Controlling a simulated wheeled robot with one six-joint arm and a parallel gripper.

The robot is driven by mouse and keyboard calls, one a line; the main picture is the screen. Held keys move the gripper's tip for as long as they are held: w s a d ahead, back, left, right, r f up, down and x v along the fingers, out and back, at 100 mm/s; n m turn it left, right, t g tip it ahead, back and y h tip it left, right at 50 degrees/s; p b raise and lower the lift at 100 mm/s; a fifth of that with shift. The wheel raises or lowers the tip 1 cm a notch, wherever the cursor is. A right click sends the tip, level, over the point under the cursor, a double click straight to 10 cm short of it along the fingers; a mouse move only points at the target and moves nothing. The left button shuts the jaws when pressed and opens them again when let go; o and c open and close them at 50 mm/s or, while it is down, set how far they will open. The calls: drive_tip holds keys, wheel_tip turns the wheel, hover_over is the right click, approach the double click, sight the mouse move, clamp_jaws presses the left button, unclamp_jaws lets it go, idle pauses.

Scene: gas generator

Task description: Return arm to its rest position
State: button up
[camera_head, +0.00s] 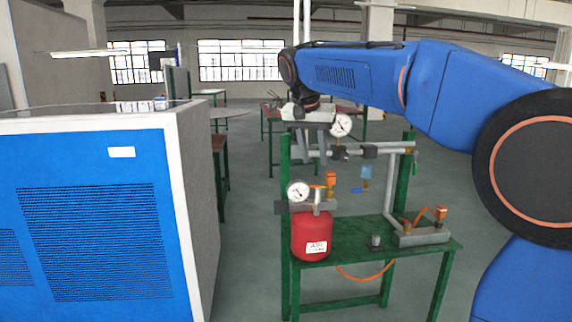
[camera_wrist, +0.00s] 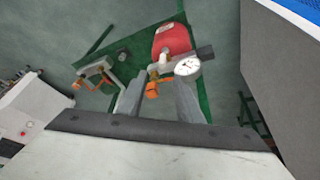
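My gripper (camera_head: 313,155) points down in the head view, above the back left of a green table (camera_head: 345,236). Its two fingers are apart. In the wrist view, my gripper (camera_wrist: 160,84) also shows a gap between the fingers, with nothing held. Through the gap an orange-handled valve (camera_wrist: 153,87) shows, farther off. My blue arm reaches in from the right at upper height.
A red tank (camera_head: 312,236) with a white gauge (camera_head: 298,191) stands on the table below my gripper. A second gauge (camera_head: 341,125) and a pipe (camera_head: 352,151) are close by. A blue cabinet (camera_head: 95,215) stands left. Floor between them is open.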

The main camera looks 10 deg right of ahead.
drive_tip(key=s+d+f+n+y, duration=0.1)
drive_tip(key=s+d+f+n, duration=0.1)
drive_tip(key=s+f, duration=0.7)
drive_tip(key=s+d+f+n, duration=0.2)
drive_tip(key=s+d+f, duration=0.3)
drive_tip(key=s+f, duration=0.4)
drive_tip(key=s+d+f+n+t+y, duration=0.1)
drive_tip(key=s+f, duration=0.8)
drive_tip(key=s, duration=1)
drive_tip(key=shift+d+f+n+y, duration=0.3)
drive_tip(key=shift+d+n, duration=0.4)
drive_tip(key=shift+d, duration=0.5)
